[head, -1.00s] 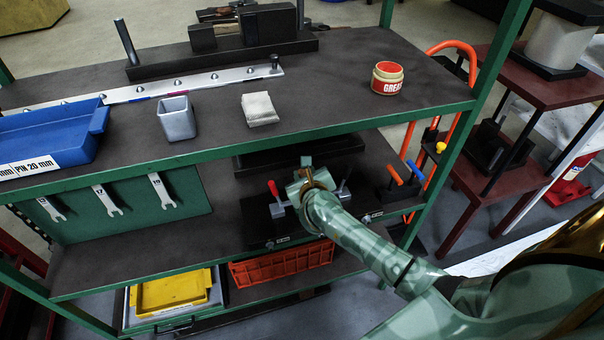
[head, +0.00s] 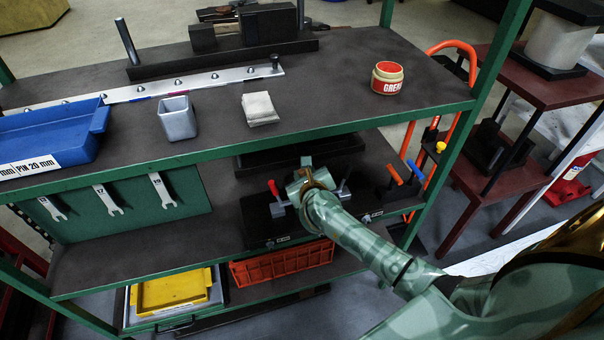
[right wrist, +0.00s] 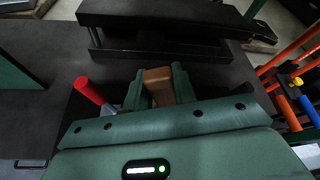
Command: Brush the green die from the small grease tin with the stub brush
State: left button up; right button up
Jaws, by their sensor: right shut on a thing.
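A small grease tin (head: 387,78), cream with a red lid and a red label, stands upright on the top shelf at the right. My right gripper (head: 308,176) is on the middle shelf level, over a black die block (head: 262,222) with a red-handled clamp (head: 274,190). In the right wrist view my right gripper (right wrist: 157,88) is shut on a brown wooden piece, apparently the stub brush (right wrist: 158,84). Its bristles are hidden. The red handle (right wrist: 90,91) shows left of the fingers. I cannot make out a green die surface. My left gripper is not in view.
The top shelf (head: 320,90) lies above the gripper, its green front edge close by. It bears a blue tray (head: 50,135), a grey cup (head: 177,118) and a folded cloth (head: 260,108). Orange- and blue-handled tools (head: 395,174) stand right of the gripper.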

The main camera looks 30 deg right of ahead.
jog(key=shift+w+d, duration=0.25)
jog(key=shift+w, duration=0.7)
jog(key=shift+p, duration=0.85)
dwell(4.5)
